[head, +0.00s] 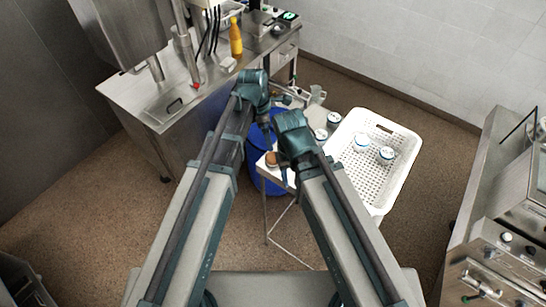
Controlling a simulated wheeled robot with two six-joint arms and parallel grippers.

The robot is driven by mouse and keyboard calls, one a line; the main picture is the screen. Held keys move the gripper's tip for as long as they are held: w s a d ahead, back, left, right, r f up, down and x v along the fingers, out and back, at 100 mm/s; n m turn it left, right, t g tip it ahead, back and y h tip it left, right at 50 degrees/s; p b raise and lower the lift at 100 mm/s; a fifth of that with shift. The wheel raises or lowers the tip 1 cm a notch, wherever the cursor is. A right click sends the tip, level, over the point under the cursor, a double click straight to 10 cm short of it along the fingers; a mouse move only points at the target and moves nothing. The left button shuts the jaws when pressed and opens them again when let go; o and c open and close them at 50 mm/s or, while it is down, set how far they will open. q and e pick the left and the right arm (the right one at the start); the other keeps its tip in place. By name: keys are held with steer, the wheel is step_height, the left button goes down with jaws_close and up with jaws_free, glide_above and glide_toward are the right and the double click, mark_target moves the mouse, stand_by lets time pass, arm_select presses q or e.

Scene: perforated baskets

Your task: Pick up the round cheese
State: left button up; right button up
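A small round orange-brown item (271,159), which looks like the round cheese, sits on a small white-topped stand (264,171) in the middle of the head view. My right gripper (286,172) points down just right of it, partly hidden by its own wrist. I cannot tell whether it touches the item. My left gripper (265,128) hangs down beyond the item, over the blue barrel. The fingers of both grippers are too small and covered to show whether they are open.
A white perforated basket (405,170) to the right holds two white round tubs with blue markings (361,142). More tubs (334,119) stand left of it. A blue barrel (259,185) is behind the stand. A steel counter (140,95) carries an orange bottle (235,38).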

arm_select(q)
steer(key=b, duration=0.8)
glide_above(272, 156)
steer(key=f, duration=0.8)
steer(key=shift+s+a+f, duration=0.2)
steer(key=shift+s, duration=0.05)
steer(key=f+b, duration=0.5)
steer(key=shift+w+d+f, duration=0.15)
steer(key=shift+d, duration=0.1)
steer(key=c, duration=1.5)
steer(key=shift+c, duration=0.2)
steer(key=shift+r, duration=0.2)
